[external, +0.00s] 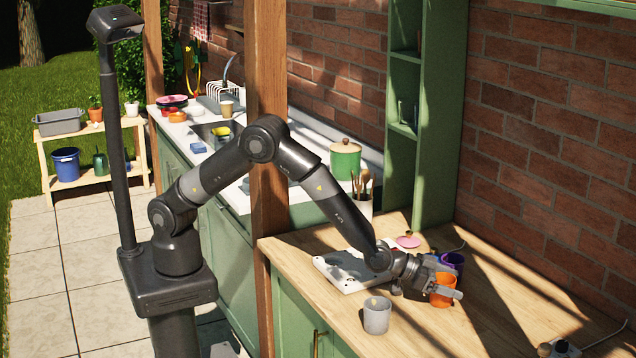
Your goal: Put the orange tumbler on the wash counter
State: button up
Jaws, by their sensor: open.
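The orange tumbler (441,298) stands on the wooden worktop (482,320) at the right in the external view. My gripper (446,283) is low at the tumbler, its jaws open, with a finger across the tumbler's near side. The gripper partly covers the tumbler; whether the fingers touch it I cannot tell. The wash counter (233,196) is the pale top over green cabinets at the back left, beyond the wooden post.
A purple cup (453,261) stands close behind the orange tumbler. A grey cup (377,316) stands in front to the left, near a white holed tray (338,276). The wooden post (268,130) rises between the two counters. Dishes crowd the wash counter's far end.

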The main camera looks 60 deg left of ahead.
jog(key=c, duration=1.2)
jog(key=shift+o, duration=0.2)
jog(key=shift+r, duration=0.5)
notch_tip(320, 180, up, 3)
jog(key=shift+f, duration=0.1)
jog(key=s+d+r, duration=0.3)
jog(key=s+r, duration=0.4)
jog(key=s, duration=0.4)
jog(key=s+a+r, duration=0.1)
jog(key=a+r, duration=0.1)
jog(key=a, duration=0.5)
jog(key=s+a+r, duration=0.2)
jog(key=a+r, duration=0.1)
jog(key=a, duration=0.4)
jog(key=s+a+r+m+h, duration=0.1)
jog(key=s+a+r, duration=0.1)
jog(key=a, duration=0.6)
jog(key=shift+s+r+g, duration=0.15)
jog(key=shift+r+g, duration=0.25)
jog(key=shift+r, duration=0.05)
jog(key=shift+a, duration=0.1)
